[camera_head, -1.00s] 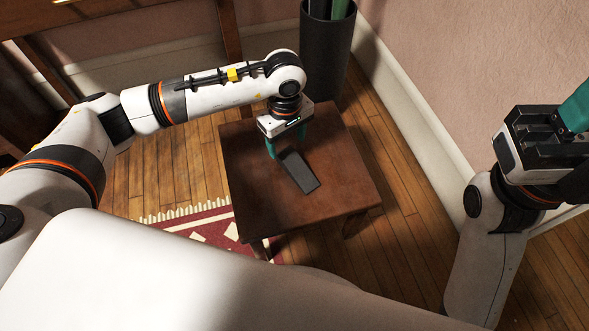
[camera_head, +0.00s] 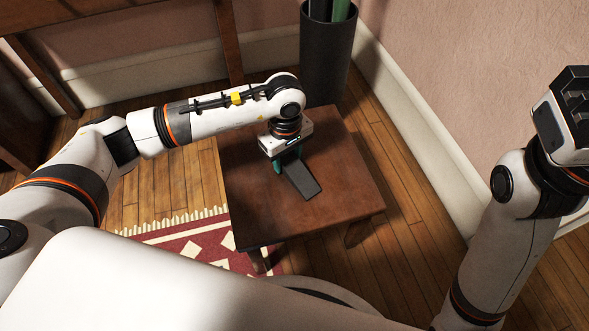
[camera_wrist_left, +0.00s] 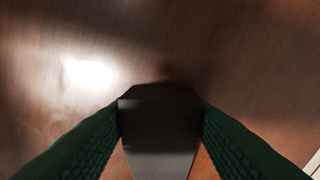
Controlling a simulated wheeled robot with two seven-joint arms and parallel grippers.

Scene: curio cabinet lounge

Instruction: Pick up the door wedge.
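The door wedge (camera_head: 302,181) is a dark grey, long block over the small brown wooden table. My left gripper (camera_head: 287,160) points down at the wedge's far end, with its green fingers partly hidden by the gripper body. In the left wrist view the wedge (camera_wrist_left: 160,135) lies between the two green fingers (camera_wrist_left: 160,108), whose tips meet its sides. The gripper looks shut on it. I see no clear gap between wedge and tabletop.
The small table (camera_head: 340,190) is otherwise bare. A dark cylindrical bin (camera_head: 327,60) with green items stands behind it. A red patterned rug (camera_head: 190,240) lies at the front left. A pink wall with a white baseboard (camera_head: 425,150) runs along the right.

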